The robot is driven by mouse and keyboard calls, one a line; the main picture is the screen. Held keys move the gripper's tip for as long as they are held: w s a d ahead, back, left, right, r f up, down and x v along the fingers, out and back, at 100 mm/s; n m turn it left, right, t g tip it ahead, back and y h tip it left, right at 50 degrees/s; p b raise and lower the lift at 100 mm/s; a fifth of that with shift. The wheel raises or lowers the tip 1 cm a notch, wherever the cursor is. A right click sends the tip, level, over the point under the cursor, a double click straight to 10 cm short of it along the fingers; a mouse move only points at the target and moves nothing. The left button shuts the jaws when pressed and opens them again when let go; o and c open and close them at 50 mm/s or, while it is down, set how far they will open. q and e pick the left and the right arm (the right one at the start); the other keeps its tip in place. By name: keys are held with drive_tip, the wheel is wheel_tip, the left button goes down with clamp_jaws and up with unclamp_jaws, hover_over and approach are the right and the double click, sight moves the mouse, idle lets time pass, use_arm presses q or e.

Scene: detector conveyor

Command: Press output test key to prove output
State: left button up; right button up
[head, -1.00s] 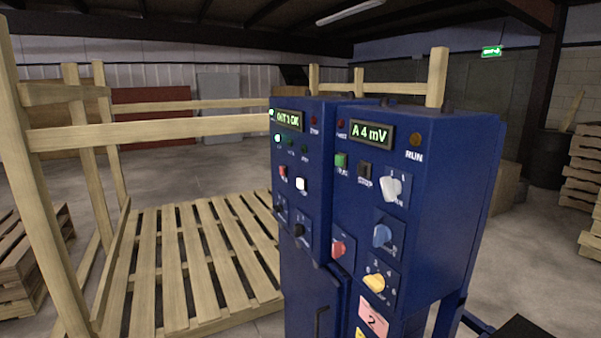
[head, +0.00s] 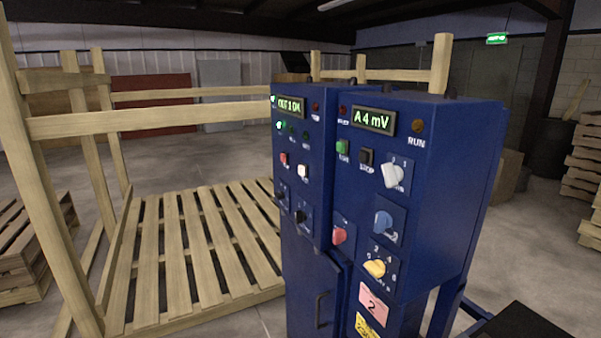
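A blue control cabinet (head: 425,200) stands right of centre in the head view. Lower on that panel are a red key (head: 283,158), a white key (head: 303,171) and black knobs (head: 300,216). Their labels are too small to read, so I cannot tell which one is the output test key. The right display (head: 374,120) reads "A 4 mV". Neither of my grippers is in view.
The right panel carries a green button (head: 342,147), a black button (head: 366,156), and white, blue, yellow and red knobs. A wooden pallet frame (head: 190,240) stands left of the cabinet. Stacked pallets (head: 585,165) stand at the right. Concrete floor is open behind.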

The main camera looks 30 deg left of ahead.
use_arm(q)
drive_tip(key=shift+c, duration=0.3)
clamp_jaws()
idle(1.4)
